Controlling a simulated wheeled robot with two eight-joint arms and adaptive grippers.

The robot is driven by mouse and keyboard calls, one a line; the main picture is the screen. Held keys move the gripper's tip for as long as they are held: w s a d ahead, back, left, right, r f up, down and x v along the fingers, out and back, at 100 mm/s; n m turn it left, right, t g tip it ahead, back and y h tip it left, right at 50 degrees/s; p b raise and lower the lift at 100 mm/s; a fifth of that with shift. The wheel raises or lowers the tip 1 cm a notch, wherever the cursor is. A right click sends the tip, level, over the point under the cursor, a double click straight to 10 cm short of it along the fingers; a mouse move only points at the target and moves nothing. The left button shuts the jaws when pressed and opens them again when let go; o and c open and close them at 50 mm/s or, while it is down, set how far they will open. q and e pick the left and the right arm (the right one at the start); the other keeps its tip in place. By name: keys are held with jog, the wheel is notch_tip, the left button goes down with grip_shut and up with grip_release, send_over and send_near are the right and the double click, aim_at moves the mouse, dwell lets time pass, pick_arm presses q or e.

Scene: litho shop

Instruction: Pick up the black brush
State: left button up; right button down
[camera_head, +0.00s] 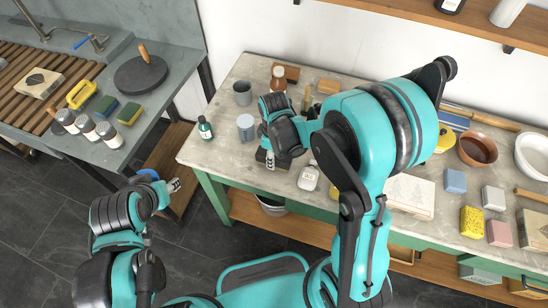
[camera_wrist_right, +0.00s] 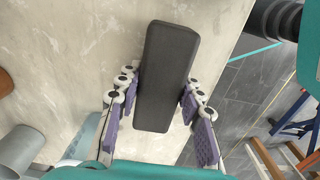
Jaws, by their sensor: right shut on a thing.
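The black brush (camera_wrist_right: 168,70) is a long dark block with rounded corners in the right wrist view. My right gripper (camera_wrist_right: 161,98) is shut on it, with purple-padded fingers against both long sides. In the head view, my right gripper (camera_head: 270,161) is low over the near edge of the stone-topped table (camera_head: 213,153), and the arm and wrist hide most of the brush. Whether the brush touches the tabletop is hard to tell. My left gripper (camera_head: 174,185) is off to the left, over the floor beside the table, apart from the brush; its finger opening is too small to judge.
A green bottle (camera_head: 205,128), a grey cup (camera_head: 246,127) and a metal cup (camera_head: 242,93) stand left of my right gripper. A white-labelled jar (camera_head: 308,178) stands close on its right. Bowls, sponges and blocks fill the table's right side. A sink counter (camera_head: 150,105) is at left.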

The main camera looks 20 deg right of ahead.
jog(key=shift+r, duration=0.15)
jog(key=r, duration=0.1)
jog(key=r+p, duration=0.1)
jog(key=r, duration=0.1)
jog(key=r+p, duration=0.1)
jog(key=shift+s+d+r, duration=0.2)
jog(key=shift+s+r, duration=0.05)
jog(key=shift+r, duration=0.05)
jog(key=s+d+r+p, duration=0.3)
jog(key=s+d+r, duration=0.3)
jog(key=s+d, duration=0.1)
jog(key=shift+s+d, duration=0.3)
jog(key=shift+s, duration=0.25)
